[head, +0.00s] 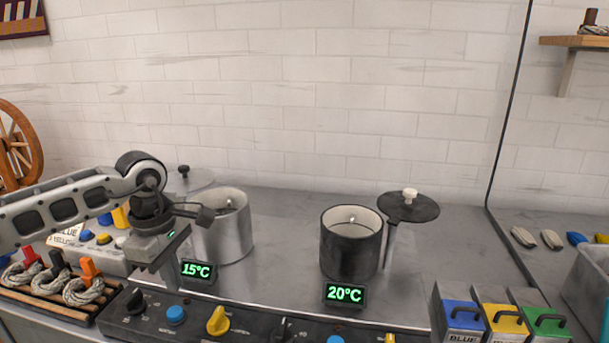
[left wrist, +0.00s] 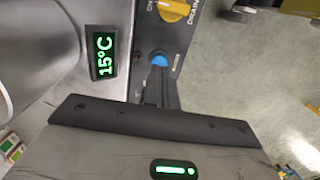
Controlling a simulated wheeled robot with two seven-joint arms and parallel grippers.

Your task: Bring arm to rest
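My left arm (head: 70,208) comes in from the left in the head view. My left gripper (head: 168,278) hangs pointing down in front of the silver pot (head: 232,235), above the control panel. In the left wrist view the dark fingers (left wrist: 160,88) look together, with nothing seen between them. They overlap the edge of a blue button (left wrist: 160,59) on the panel; whether they touch it I cannot tell. My right gripper is not in view.
A black pot (head: 350,250) stands to the right, its lid (head: 408,207) swung aside. Displays read 15°C (head: 197,270) and 20°C (head: 344,294). Grey skeins (head: 84,290) lie on a wooden rack at left. Blue, yellow and green-fronted boxes (head: 502,318) stand at front right.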

